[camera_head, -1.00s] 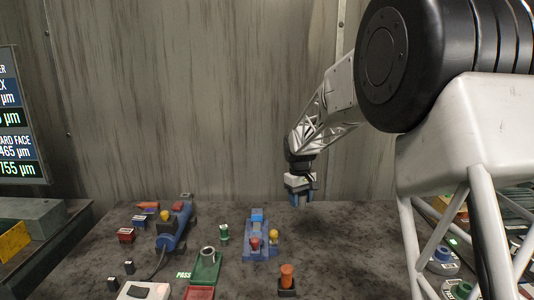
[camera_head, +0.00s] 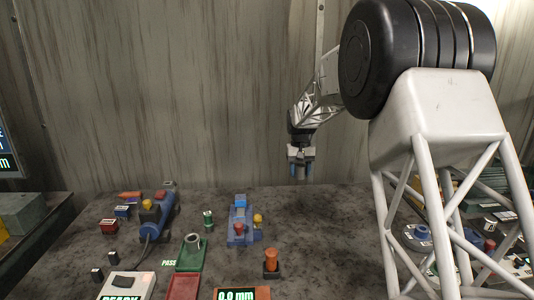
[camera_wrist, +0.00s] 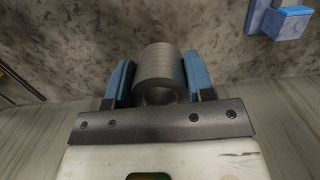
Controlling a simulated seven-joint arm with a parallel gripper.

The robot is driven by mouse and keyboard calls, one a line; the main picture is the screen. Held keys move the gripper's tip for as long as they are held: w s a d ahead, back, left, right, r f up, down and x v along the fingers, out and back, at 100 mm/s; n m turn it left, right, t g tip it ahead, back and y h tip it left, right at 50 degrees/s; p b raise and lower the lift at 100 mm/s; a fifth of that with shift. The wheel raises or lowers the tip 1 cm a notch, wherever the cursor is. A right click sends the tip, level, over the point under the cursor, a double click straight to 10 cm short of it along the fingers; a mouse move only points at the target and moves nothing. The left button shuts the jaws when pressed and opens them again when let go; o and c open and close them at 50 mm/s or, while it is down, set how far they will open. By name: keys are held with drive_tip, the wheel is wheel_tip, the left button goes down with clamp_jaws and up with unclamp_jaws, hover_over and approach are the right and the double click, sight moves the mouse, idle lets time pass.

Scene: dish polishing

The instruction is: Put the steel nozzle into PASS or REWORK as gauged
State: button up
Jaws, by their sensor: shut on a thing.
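My gripper (camera_head: 301,172) hangs above the back of the bench, near the wall. In the wrist view my gripper (camera_wrist: 158,80) has its blue fingers shut on a grey ribbed steel cylinder, the steel nozzle (camera_wrist: 160,65).
A blue fixture (camera_head: 240,232) with red and yellow knobs stands behind the trays. A READY box (camera_head: 128,284), a 0.0 mm display (camera_head: 242,294) and an orange-topped piece (camera_head: 271,262) are at the front. A blue tool (camera_head: 160,222) lies left.

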drive_tip(key=s+d+f+n, duration=0.1)
drive_tip(key=s+f, duration=0.3)
drive_tip(key=s, duration=0.6)
drive_tip(key=s+d+f+n, duration=0.1)
drive_tip(key=s+f, duration=0.3)
drive_tip(key=s, duration=0.6)
drive_tip(key=s+d+f+n, duration=0.1)
drive_tip(key=s+f, duration=0.3)
drive_tip(key=s, duration=0.6)
drive_tip(key=shift+s+d, duration=0.25)
drive_tip(key=shift+d, duration=0.65)
hover_over(322, 241)
drive_tip(key=shift+w+a+f, duration=0.1)
drive_tip(key=shift+w+f, duration=0.1)
drive_tip(key=shift+f, duration=0.6)
drive_tip(key=shift+f, duration=0.15)
drive_tip(key=shift+f, duration=1.6)
drive_tip(key=shift+f, duration=0.15)
